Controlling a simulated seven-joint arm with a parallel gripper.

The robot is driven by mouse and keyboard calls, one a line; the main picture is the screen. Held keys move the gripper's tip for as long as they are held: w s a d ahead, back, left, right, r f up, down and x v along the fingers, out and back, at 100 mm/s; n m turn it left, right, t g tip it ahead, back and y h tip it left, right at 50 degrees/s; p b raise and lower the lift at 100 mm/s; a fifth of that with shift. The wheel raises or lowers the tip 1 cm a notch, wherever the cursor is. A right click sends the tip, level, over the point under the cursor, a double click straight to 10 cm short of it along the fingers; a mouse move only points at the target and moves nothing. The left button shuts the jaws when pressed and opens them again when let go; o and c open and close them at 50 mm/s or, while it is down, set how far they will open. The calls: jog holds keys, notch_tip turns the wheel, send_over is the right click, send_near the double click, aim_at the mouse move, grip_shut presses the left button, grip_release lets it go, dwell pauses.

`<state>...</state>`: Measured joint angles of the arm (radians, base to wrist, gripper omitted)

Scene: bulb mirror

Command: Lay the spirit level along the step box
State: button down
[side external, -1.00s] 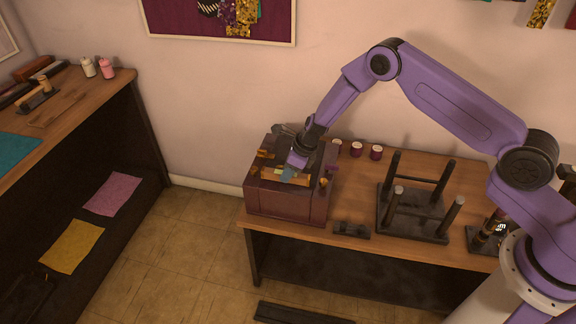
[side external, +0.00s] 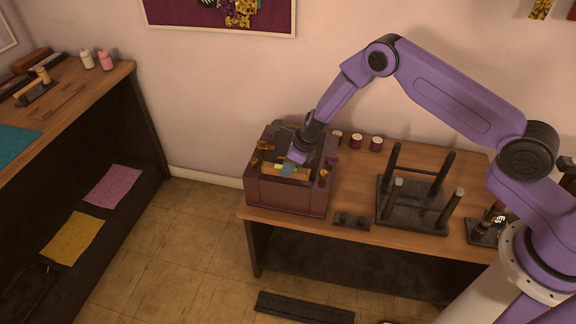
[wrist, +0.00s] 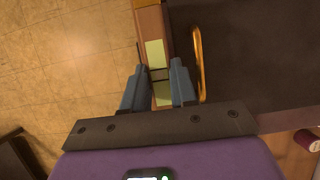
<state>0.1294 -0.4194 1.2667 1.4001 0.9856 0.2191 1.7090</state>
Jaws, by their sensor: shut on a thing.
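The step box (side external: 287,198) is a dark maroon box with brass fittings, standing at the left end of the workbench. My gripper (side external: 289,168) points down over its top, near the front. It is shut on the spirit level (side external: 303,174), a narrow wood-coloured bar with pale green panels. In the wrist view the level (wrist: 154,52) runs between my two fingers (wrist: 159,74), along the edge of the dark box top (wrist: 255,50). A brass handle (wrist: 198,65) is just right of the fingers. I cannot tell whether the level touches the box.
Tiled floor (side external: 200,240) lies open to the left.

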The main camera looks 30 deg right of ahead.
jog(key=shift+f, duration=0.15)
jog(key=shift+f, duration=0.6)
jog(key=c, duration=0.8)
grip_release()
jog(key=shift+d, duration=0.1)
jog(key=shift+r, duration=3.45)
